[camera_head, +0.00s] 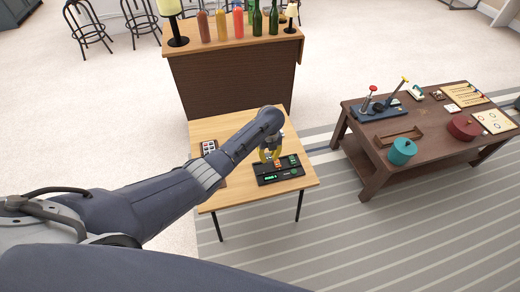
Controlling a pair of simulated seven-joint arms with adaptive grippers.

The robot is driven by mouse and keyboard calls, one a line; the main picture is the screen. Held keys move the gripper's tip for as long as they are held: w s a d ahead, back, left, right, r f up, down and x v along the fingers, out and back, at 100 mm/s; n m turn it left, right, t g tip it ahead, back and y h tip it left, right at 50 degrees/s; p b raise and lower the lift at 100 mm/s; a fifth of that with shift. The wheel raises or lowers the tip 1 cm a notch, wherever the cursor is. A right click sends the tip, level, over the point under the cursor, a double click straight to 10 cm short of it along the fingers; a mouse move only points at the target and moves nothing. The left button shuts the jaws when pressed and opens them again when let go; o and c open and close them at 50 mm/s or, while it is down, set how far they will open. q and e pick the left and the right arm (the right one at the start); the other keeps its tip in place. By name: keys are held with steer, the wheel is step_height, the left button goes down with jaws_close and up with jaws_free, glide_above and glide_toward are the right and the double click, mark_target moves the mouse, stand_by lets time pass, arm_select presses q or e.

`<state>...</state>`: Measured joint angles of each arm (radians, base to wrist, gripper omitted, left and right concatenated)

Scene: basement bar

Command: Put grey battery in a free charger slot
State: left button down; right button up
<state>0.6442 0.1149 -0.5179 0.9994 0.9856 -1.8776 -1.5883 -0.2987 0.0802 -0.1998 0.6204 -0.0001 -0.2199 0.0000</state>
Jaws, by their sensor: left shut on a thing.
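The black charger (265,180) lies on the small light-wood table, with green lit marks along its front and at its right side. My left gripper (273,159) reaches in from the left and points down over the charger's back middle. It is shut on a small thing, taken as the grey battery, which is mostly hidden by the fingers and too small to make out. A small orange-red patch shows just below the fingertips; I cannot tell whether it is a battery or part of the charger. My right gripper is out of view.
A tray (222,182) with small light items (209,147) lies left of the charger, partly behind my arm. The light-wood table (235,203) is bare in front. A bar counter (235,85) with bottles stands behind; a dark table (378,157) stands right.

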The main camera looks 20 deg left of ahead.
mark_target(262, 169)
arm_select(q)
steer(key=shift+s+a+f, duration=0.1)
steer(key=shift+a+f, duration=0.15)
steer(key=shift+a, duration=0.45)
steer(key=shift+s+a+f, duration=0.1)
steer(key=shift+a+f, duration=0.15)
steer(key=shift+a, duration=0.45)
steer(key=shift+w+f, duration=0.1)
steer(key=shift+f, duration=3.35)
steer(key=shift+f, duration=0.2)
steer(key=c, duration=1.2)
jaws_free()
steer(key=shift+r, duration=6)
